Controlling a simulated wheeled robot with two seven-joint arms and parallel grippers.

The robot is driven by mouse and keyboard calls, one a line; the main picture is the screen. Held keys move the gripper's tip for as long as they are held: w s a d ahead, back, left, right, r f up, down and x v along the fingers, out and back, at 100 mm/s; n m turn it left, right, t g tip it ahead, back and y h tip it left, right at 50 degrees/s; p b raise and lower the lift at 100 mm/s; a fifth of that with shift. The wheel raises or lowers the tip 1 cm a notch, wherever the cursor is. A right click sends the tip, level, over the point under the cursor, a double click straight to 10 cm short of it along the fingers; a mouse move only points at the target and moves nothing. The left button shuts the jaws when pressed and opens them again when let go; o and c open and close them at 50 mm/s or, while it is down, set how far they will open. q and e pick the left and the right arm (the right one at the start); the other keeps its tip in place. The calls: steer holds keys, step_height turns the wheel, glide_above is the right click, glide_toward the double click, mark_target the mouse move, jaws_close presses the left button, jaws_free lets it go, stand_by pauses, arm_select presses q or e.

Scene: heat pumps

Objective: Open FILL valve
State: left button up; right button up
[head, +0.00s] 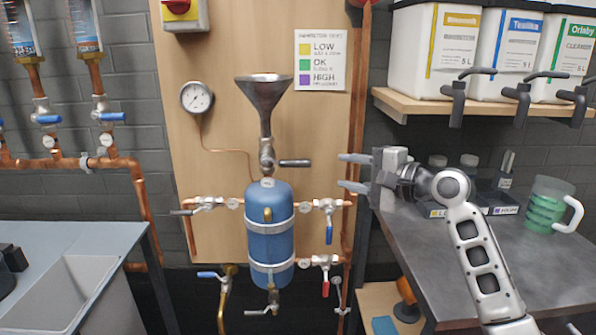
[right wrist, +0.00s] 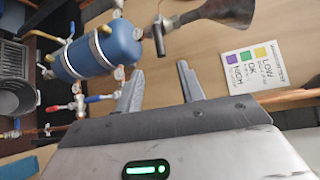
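The valve between the steel funnel (head: 264,92) and the blue tank (head: 270,230) has a dark lever (head: 295,162) that points right, level. I take it as the FILL valve; its small tag is too small to read. My right gripper (head: 347,170) is open and empty. Its two fingers point left toward the lever, with a gap between fingertips and lever end. The right wrist view shows the open fingers (right wrist: 158,85), with the dark lever (right wrist: 159,38) ahead of them and the blue tank (right wrist: 100,48) to the left. My left gripper is out of view.
Other valves with blue (head: 329,235) and red (head: 325,285) handles sit right of the tank. A vertical copper pipe (head: 357,110) runs near my right fingers. A shelf (head: 400,105) with white canisters hangs above the grey counter (head: 470,250), which holds a green-filled jug (head: 543,212).

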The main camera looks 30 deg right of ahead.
mark_target(302, 164)
steer(key=x, duration=1.4)
steer(key=shift+w+f+p, duration=0.2)
steer(key=shift+p, duration=0.1)
jaws_close()
